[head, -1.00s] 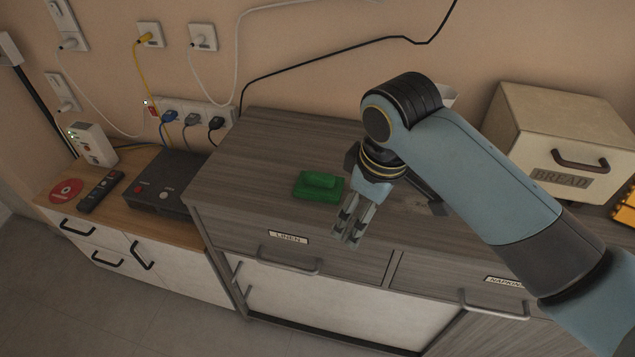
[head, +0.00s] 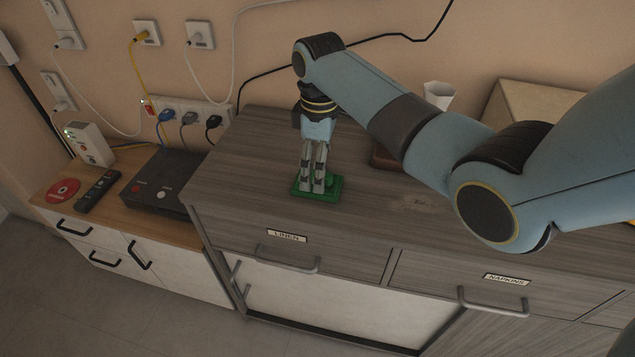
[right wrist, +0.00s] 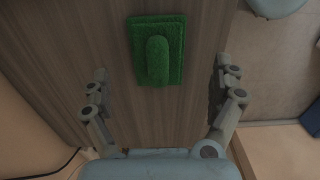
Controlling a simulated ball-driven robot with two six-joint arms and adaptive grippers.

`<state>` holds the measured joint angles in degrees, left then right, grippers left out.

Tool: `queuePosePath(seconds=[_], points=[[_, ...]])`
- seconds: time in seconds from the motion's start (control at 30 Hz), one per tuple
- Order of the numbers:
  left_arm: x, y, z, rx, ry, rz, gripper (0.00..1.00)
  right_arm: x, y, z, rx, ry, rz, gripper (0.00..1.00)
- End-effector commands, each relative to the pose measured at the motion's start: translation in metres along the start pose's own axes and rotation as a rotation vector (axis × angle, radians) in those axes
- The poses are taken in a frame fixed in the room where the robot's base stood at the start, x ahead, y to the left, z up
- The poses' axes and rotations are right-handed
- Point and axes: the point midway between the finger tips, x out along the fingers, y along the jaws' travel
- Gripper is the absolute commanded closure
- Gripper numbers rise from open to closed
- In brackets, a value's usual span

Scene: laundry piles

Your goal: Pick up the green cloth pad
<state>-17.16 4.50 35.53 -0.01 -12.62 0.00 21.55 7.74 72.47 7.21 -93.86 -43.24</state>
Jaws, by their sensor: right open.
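The green cloth pad (head: 332,184) lies on the grey wood cabinet top, near its front edge and above the drawer labelled LINEN. It has a flat square base with a smaller raised bar on it. My right gripper (head: 316,190) points down over the pad and hides part of it in the head view. In the right wrist view the pad (right wrist: 156,50) shows whole, ahead of and between the widely spread fingers (right wrist: 160,95). The fingers are open and nothing is between them. I cannot tell how high they are above the pad. My left gripper is not in view.
The grey cabinet top (head: 255,150) is clear left of the pad. A reddish-brown object (head: 384,160) and a white cup (head: 438,94) stand to the right, partly behind my arm. A black box (head: 165,185) and remote (head: 97,190) lie on the lower cabinet at left.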

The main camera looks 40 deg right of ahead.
Motion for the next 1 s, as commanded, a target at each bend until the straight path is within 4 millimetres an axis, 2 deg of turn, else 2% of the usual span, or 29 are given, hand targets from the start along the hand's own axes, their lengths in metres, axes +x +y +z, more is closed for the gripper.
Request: queuePosePath(seconds=[0.2, 0.3, 0.57, 0.67, 1.0], points=[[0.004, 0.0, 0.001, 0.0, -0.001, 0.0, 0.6, 0.035, 0.002, -0.004, 0.0, -0.002, -0.003, 0.06], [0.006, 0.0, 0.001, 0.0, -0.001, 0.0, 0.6, 0.045, 0.002, -0.004, 0.0, -0.001, -0.002, 0.06], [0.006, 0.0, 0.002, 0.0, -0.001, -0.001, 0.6, 0.048, 0.003, -0.004, 0.0, 0.001, 0.0, 0.06], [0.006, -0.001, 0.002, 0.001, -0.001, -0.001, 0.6, 0.048, 0.003, -0.004, 0.0, 0.001, 0.0, 0.16], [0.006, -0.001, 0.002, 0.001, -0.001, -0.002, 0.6, 0.048, 0.002, -0.004, 0.001, 0.0, 0.0, 0.61]])
